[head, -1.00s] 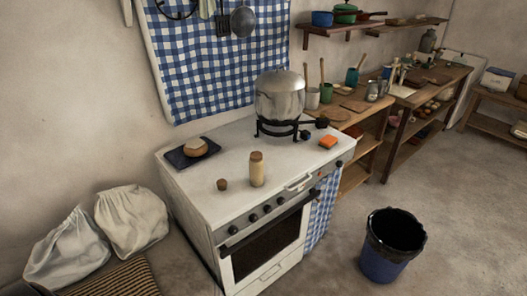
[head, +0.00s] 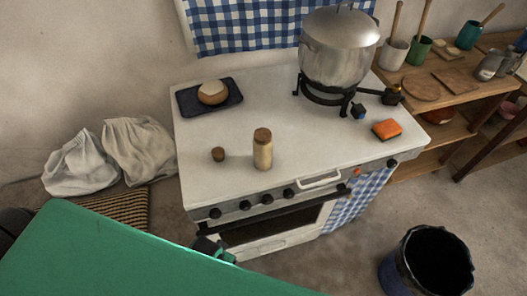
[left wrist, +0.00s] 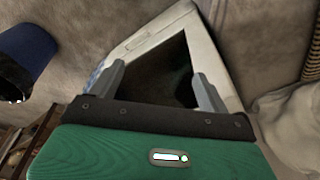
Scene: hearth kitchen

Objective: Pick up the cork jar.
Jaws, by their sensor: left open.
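The cork jar (head: 263,152), a small pale cylinder with a brown cork top, stands upright on the white stove top near its front edge. A small brown cork-like piece (head: 218,154) sits apart to its left. My left arm's green link covers the lower left of the head view. My left gripper (left wrist: 159,73) shows in the left wrist view with its two grey fingers apart and nothing between them. Behind the fingers is the stove's oven front (left wrist: 165,70). The jar is not visible in the left wrist view. My right gripper is not in view.
On the stove (head: 335,148) are a large metal pot (head: 338,48) on a burner, an orange sponge (head: 387,129), and a dark tray (head: 234,96) holding a round bun-like item (head: 212,92). A bucket (head: 430,262) stands on the floor at right. White sacks (head: 140,148) lie left.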

